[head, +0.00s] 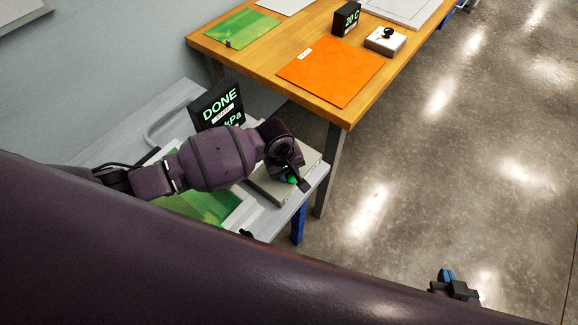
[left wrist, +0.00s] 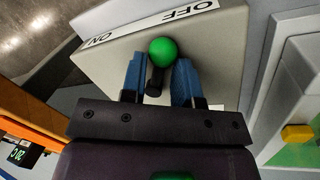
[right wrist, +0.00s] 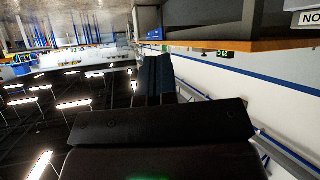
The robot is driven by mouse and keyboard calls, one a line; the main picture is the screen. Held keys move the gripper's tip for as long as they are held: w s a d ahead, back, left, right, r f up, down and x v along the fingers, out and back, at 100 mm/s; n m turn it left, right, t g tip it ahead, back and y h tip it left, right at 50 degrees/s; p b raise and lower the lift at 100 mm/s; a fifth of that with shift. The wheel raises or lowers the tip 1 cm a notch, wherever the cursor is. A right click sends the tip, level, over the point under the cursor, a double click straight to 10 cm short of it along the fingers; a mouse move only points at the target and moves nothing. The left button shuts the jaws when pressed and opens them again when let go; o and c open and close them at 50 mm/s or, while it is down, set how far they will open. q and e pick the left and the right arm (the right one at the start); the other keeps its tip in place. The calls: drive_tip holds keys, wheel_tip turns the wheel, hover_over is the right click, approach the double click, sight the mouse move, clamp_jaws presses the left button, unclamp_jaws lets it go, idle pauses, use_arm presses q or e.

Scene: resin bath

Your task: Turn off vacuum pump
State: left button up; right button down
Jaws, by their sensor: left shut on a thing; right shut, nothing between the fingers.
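The vacuum pump switch is a pale grey box (head: 268,186) on the grey bench's near right corner. In the left wrist view the box (left wrist: 225,65) carries a white label strip (left wrist: 150,24) reading ON and OFF. A black lever (left wrist: 154,82) with a round green knob (left wrist: 163,52) stands up from it; I cannot tell which side it leans to. My left gripper (left wrist: 159,78) has its blue fingers around the lever, shut on it; the green knob also shows in the head view (head: 292,180). My right gripper (head: 455,285) is shut and empty, over the floor.
A black display (head: 217,104) reading DONE and kPa stands behind my left arm. A wooden table (head: 330,112) behind holds an orange sheet (head: 332,70), a green sheet (head: 242,29), a black display (head: 346,18) and a small white box (head: 385,41). The floor at right is clear.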

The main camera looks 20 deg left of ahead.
use_arm(q)
drive_tip(key=shift+w+a+r+p, duration=0.1)
drive_tip(key=shift+r+p, duration=0.2)
drive_tip(key=shift+p, duration=0.3)
drive_tip(key=shift+f+m, duration=0.2)
drive_tip(key=shift+m, duration=0.2)
drive_tip(key=o, duration=0.6)
drive_tip(key=r, duration=0.3)
drive_tip(key=s+a+r, duration=0.1)
drive_tip(key=r, duration=0.6)
drive_tip(key=shift+s+a+r, duration=0.25)
drive_tip(key=shift+a+r, duration=0.05)
drive_tip(key=shift+a, duration=0.1)
